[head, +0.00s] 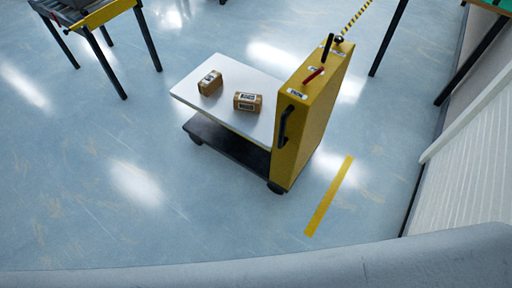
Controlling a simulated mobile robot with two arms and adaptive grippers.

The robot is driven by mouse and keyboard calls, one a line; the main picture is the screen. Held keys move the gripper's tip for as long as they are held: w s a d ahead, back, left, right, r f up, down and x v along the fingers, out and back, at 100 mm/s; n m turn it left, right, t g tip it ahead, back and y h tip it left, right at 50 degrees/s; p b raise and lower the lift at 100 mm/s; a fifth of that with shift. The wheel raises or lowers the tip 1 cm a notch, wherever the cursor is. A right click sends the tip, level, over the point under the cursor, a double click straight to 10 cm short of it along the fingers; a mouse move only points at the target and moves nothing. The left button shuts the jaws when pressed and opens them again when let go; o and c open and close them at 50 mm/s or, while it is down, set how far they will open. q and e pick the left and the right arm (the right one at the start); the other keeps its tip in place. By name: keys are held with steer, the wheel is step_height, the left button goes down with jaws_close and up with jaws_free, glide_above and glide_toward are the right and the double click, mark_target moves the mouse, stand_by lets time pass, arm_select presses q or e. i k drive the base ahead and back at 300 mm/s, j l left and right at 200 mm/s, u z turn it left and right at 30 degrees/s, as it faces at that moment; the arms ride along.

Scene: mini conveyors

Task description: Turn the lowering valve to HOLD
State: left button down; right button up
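The yellow lift cart column (305,125) stands upright on the floor ahead of me, right of centre. On its top face is a red lever (314,75), with small white labels beside it. I take this lever to be the lowering valve; the label text is too small to read. A black upright lever (327,48) stands behind it. A black handle (284,126) is on the column's near side. Neither of my grippers is in view.
A conveyor (92,15) stands at upper left. A ribbed white panel (478,150) is at right. A yellow floor stripe (329,196) lies beside the cart. Floor in front is clear.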

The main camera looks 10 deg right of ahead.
mark_target(338, 39)
steer(key=z, duration=0.8)
steer(key=i+j+z, duration=0.15)
steer(key=j+z, duration=0.15)
steer(key=i+j+z, duration=0.1)
steer(key=j+z, duration=0.2)
steer(key=i+j+z, duration=0.1)
steer(key=j+z, duration=0.15)
steer(key=j, duration=0.15)
steer(key=j+z, duration=0.3)
steer(key=i+j, duration=0.05)
